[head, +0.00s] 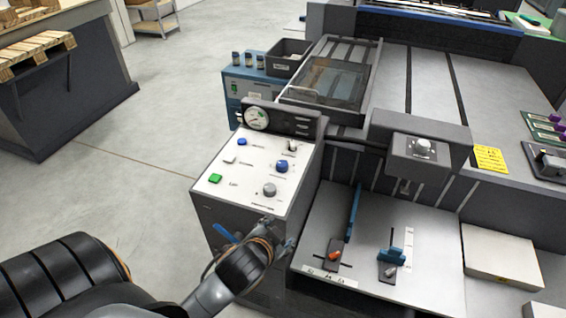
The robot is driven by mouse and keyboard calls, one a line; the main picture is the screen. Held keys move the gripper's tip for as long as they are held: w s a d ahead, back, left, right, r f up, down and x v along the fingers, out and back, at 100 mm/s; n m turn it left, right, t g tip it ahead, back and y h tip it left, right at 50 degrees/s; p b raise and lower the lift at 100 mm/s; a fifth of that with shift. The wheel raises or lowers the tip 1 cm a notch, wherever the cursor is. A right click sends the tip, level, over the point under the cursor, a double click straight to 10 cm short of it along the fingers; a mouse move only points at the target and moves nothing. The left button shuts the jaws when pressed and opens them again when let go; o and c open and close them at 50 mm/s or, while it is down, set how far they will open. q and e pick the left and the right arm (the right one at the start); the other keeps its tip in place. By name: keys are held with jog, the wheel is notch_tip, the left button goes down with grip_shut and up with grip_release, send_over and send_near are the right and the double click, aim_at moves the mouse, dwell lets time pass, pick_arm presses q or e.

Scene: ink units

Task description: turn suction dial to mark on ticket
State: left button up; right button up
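A white control panel (250,180) tops a grey cabinet. It carries a blue knob (281,166), a grey knob (269,190) and a round gauge (256,118) at its back. A grey dial (423,145) sits on a separate dark box to the right. The labels are too small to read, so I cannot tell which is the suction dial. A yellow ticket (491,158) with unreadable writing lies right of that box. My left gripper (284,238) is at the panel's front right corner, below the grey knob and apart from the knobs; its fingers are unclear. My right gripper is not in view.
The panel also has a green button (215,178) and a blue button (242,142). A low table (370,225) with blue and orange-knobbed fittings lies right of my gripper. A paper stack (500,252) is farther right.

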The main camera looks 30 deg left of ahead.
pick_arm(q)
jog(key=w+d+r+m+t+h, duration=0.1)
jog(key=w+r+m+t, duration=0.4)
jog(key=r, duration=0.4)
jog(key=w+d+r+m+t+h, duration=0.1)
jog(key=w+r+m+t, duration=0.1)
jog(key=w+r+t, duration=0.5)
jog(key=w+d+r+m+g+h, duration=0.2)
jog(key=d+r+m+h, duration=0.4)
jog(key=r+m+h, duration=0.4)
jog(key=m+g+y, duration=0.9)
jog(key=m+g, duration=0.6)
jog(key=m, duration=0.2)
send_near(282, 163)
jog(key=p+x, duration=0.3)
jog(key=x, duration=0.4)
jog(key=shift+d+f, duration=0.1)
jog(key=shift+f, duration=0.05)
jog(key=shift+w+f+p, duration=0.25)
jog(key=shift+f+p, duration=0.05)
jog(key=shift+f, duration=0.35)
